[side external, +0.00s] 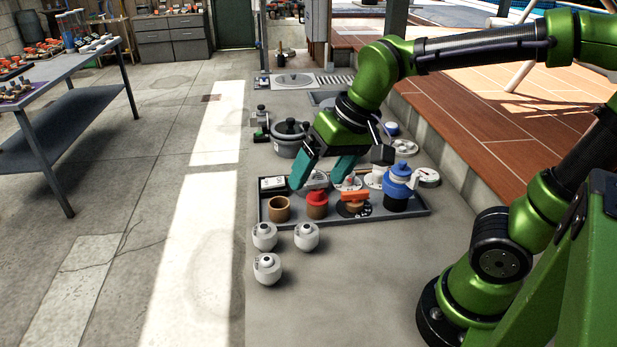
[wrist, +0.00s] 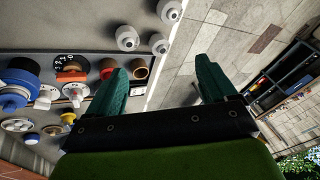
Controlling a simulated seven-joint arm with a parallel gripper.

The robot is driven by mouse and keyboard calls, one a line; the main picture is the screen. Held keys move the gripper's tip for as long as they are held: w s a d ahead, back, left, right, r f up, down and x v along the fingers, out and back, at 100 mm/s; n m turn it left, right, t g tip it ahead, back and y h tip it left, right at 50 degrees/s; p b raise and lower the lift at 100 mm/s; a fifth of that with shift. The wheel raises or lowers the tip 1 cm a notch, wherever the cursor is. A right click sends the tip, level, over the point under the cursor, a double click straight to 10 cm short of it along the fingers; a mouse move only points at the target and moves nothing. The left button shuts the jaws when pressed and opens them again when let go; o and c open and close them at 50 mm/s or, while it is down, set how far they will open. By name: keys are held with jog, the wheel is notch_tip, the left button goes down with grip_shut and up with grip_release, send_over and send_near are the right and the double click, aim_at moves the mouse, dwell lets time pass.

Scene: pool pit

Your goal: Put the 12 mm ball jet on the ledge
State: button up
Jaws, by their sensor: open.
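Three white ball jets with dark centres stand close together on the grey concrete in front of the tray: one at the left (side external: 264,236), one at the right (side external: 306,236), one nearest the camera (side external: 267,268). They show in the wrist view too (wrist: 127,38). Their size markings are too small to read, so I cannot tell which is 12 mm. My gripper (side external: 318,182) is open and empty above the tray, behind the jets in the side view. Its two teal fingers are wide apart in the wrist view (wrist: 160,66). I cannot tell which surface is the ledge.
The grey tray (side external: 412,213) holds a brown ring (side external: 279,208), a red fitting (side external: 317,205), an orange-handled valve (side external: 354,203) and a blue-topped part (side external: 398,186). A grey lidded pot (side external: 288,142) stands behind it. Raised tiles (side external: 470,135) lie right. Concrete around the jets is clear.

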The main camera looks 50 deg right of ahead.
jog(key=s+d+t, duration=0.2)
jog(key=s, duration=0.1)
jog(key=s+d+r, duration=0.1)
jog(key=s, duration=0.1)
jog(key=shift+t, duration=0.4)
